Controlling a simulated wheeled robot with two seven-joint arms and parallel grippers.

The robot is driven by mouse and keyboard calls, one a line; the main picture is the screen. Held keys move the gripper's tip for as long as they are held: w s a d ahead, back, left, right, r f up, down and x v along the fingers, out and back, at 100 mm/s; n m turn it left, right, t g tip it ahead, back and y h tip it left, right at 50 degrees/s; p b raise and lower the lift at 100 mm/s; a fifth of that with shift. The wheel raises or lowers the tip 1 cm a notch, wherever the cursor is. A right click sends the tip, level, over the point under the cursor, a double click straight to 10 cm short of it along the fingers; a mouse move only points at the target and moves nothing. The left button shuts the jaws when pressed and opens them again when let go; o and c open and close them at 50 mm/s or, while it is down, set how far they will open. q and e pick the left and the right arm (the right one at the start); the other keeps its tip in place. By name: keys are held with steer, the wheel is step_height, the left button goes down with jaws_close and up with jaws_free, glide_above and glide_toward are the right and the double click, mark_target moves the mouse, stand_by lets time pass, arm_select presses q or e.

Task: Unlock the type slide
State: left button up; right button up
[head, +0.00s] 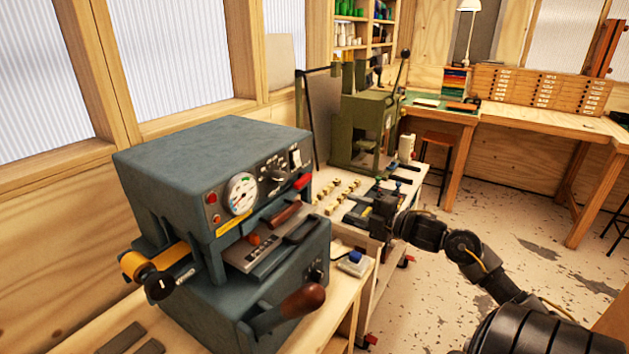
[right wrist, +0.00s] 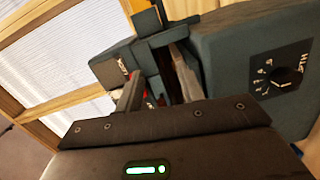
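The blue-grey foil press (head: 215,165) stands on the bench at the left. Its type slide (head: 262,257), a dark plate with small pale marks, sits in the front opening, with an orange-red knob (head: 253,239) on it. A dark bar handle (head: 300,230) sticks out beside it. I cannot tell which part is the lock. My right gripper (head: 378,212) is to the right of the press, apart from the slide. In the right wrist view its fingers (right wrist: 158,88) look spread, with nothing clearly between them, and the press side with a dial (right wrist: 283,82) is ahead. My left gripper is out of view.
A long brown-red handle (head: 300,303) juts from the press front, and an orange roll (head: 150,262) from its left side. A green machine (head: 365,125) stands behind. Floor at the right is open.

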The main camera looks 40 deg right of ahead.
mark_target(309, 179)
steer(key=s+a+r+n+y, duration=0.1)
steer(key=a+r+n+y, duration=0.1)
steer(key=a+r+n, duration=0.35)
steer(key=shift+m, duration=0.95)
steer(key=w+p, duration=0.1)
steer(key=w, duration=0.1)
steer(key=w+r+p, duration=0.1)
steer(key=w, duration=0.2)
steer(key=w+r+p, duration=0.1)
steer(key=w, duration=0.2)
steer(key=shift+w+a+p, duration=0.25)
steer(key=shift+a+p, duration=0.05)
steer(key=shift+a, duration=0.05)
steer(key=shift+w+a+f, duration=0.15)
steer(key=shift+w, duration=0.3)
steer(key=shift+w+a+f, duration=0.1)
steer(key=shift+w+a, duration=0.05)
steer(key=shift+w, duration=0.25)
